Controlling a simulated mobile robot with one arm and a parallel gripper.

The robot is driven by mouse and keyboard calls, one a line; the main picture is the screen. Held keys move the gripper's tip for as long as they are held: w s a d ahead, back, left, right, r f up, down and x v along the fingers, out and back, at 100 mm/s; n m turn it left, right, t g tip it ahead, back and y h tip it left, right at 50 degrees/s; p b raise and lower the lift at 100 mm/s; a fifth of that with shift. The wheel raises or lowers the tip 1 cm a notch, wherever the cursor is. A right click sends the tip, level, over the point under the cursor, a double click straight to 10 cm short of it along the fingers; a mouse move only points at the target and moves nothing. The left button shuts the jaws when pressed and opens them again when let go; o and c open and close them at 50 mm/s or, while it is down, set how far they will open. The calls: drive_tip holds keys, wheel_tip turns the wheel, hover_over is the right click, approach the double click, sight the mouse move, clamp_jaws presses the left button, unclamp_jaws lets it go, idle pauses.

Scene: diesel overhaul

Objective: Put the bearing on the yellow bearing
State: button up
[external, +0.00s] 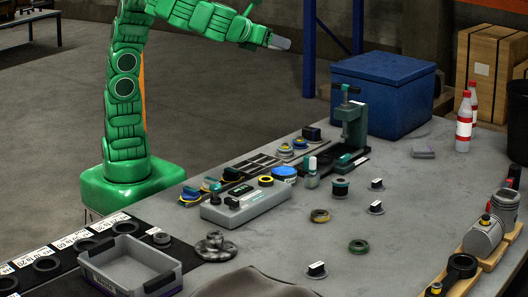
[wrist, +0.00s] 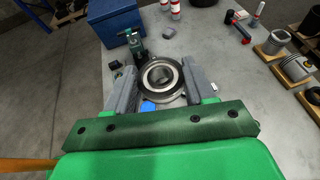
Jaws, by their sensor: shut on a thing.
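The held bearing is not clear in the external view. A dull yellow bearing (external: 320,215) lies flat on the middle of the table, well below and apart from my gripper. I cannot pick it out in the wrist view.
A green ring (external: 358,246) and small black-topped parts lie near the yellow bearing. A grey device (external: 246,204), a green press (external: 352,125) and a blue box (external: 383,92) stand behind. Pistons on wooden blocks (external: 485,262) line the right. Bare tabletop shows between them.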

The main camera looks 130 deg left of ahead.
wheel_tip(320, 180, down, 31)
hover_over(317, 214)
drive_tip(key=s, duration=0.1)
drive_tip(key=f, duration=0.8)
drive_tip(key=shift+s+d+f, duration=0.15)
drive_tip(key=shift+d+f, duration=0.05)
drive_tip(key=shift+f, duration=0.15)
drive_tip(key=shift+w+a+f, duration=0.15)
drive_tip(key=shift+w+f, duration=0.5)
drive_tip(key=shift+f, duration=0.15)
drive_tip(key=shift+w+f, duration=0.1)
drive_tip(key=shift+f, duration=1.5)
drive_tip(key=shift+f, duration=0.15)
drive_tip(key=o, duration=1.2)
drive_tip(key=shift+c, duration=0.2)
